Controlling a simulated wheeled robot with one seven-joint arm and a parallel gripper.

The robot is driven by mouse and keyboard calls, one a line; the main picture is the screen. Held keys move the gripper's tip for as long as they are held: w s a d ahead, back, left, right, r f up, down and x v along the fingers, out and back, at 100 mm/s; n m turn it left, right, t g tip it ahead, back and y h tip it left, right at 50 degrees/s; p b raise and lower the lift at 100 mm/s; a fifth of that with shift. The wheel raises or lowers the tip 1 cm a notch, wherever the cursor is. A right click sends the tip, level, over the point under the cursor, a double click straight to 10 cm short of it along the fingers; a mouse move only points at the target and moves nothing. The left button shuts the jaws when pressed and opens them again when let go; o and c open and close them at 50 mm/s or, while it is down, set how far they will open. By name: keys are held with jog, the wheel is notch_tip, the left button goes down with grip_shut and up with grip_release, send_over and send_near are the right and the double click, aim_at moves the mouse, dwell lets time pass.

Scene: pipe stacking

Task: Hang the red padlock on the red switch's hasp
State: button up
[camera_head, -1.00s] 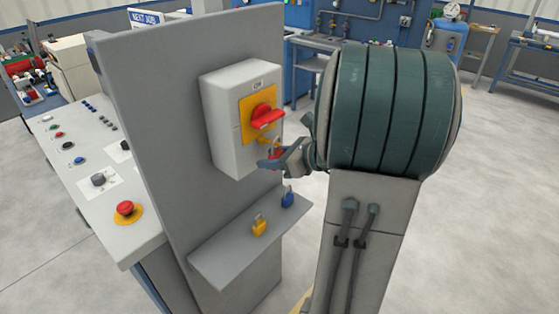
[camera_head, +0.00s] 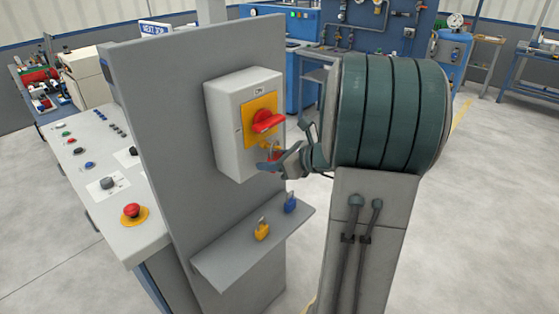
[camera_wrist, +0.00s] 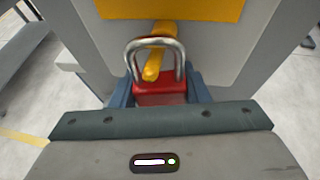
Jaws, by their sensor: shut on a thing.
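The red padlock (camera_wrist: 160,93) is upright between the fingers of my gripper (camera_wrist: 161,96), which is shut on its body. Its silver shackle points up. The yellow hasp (camera_wrist: 152,66) shows within the shackle's outline in the wrist view and also extends above it; I cannot tell whether the shackle is hooked through it or only overlaps it. In the head view, my gripper (camera_head: 277,163) is just below the red switch (camera_head: 267,122) on its yellow plate, and the padlock is mostly hidden by the fingers.
The switch sits on a grey box (camera_head: 226,150) on an upright grey panel (camera_head: 170,130). A shelf (camera_head: 225,270) below carries a yellow padlock (camera_head: 262,231) and a blue padlock (camera_head: 290,203). A control desk (camera_head: 80,180) with buttons stands at left.

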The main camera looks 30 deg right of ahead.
jog(key=o, duration=1)
jog(key=shift+w+a+r, duration=0.1)
jog(key=shift+w+a, duration=0.1)
jog(key=shift+a, duration=0.15)
jog(key=shift+c, duration=0.2)
jog(key=shift+o, duration=0.7)
jog(key=shift+s+a+r, duration=0.1)
jog(key=shift+s+a, duration=0.05)
